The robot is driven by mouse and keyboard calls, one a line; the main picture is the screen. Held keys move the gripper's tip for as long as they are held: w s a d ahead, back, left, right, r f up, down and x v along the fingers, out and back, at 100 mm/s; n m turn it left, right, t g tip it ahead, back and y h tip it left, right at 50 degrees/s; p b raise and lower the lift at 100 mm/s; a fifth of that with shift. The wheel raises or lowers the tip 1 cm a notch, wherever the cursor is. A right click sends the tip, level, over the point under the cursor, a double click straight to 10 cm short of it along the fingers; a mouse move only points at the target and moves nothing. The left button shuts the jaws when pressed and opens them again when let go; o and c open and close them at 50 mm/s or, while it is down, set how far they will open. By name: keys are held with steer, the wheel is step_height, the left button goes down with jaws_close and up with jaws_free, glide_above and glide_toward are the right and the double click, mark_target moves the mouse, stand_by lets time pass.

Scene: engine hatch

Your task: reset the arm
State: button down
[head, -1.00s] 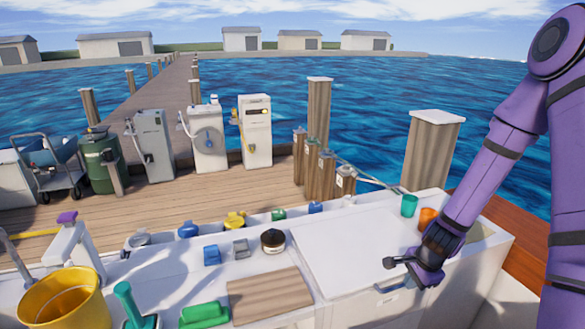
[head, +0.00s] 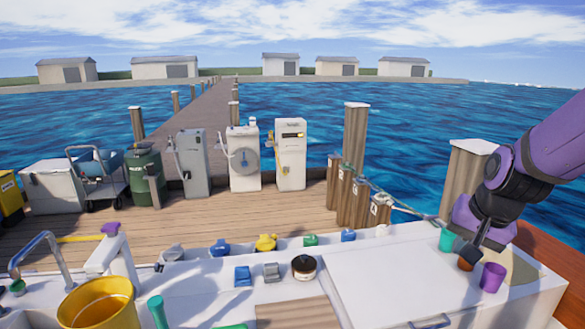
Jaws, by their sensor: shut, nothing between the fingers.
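My purple arm comes in from the right edge in the head view. My gripper (head: 467,247) is dark and shut, with nothing seen in it. It is above the right part of the white hatch top (head: 385,285), among three cups. A teal cup (head: 446,240) is just left of it, an orange cup (head: 465,265) is partly hidden below it, and a purple cup (head: 492,277) is to its lower right. I cannot tell whether the gripper touches any cup. A hatch handle (head: 432,322) shows at the bottom edge.
On the white counter to the left are a yellow bucket (head: 98,303), a tap (head: 38,258), a dark round jar (head: 304,267), a wooden board (head: 290,314) and several coloured caps. Wooden posts (head: 467,180) stand behind the counter. The hatch top left of the cups is clear.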

steer(key=s+a+r+n+t, duration=0.1)
steer(key=s+r+n, duration=0.5)
steer(key=s+r, duration=0.6)
steer(key=s, duration=0.4)
steer(key=shift+a+r+h, duration=0.25)
steer(key=shift+r+h, duration=0.1)
steer(key=shift+h, duration=0.05)
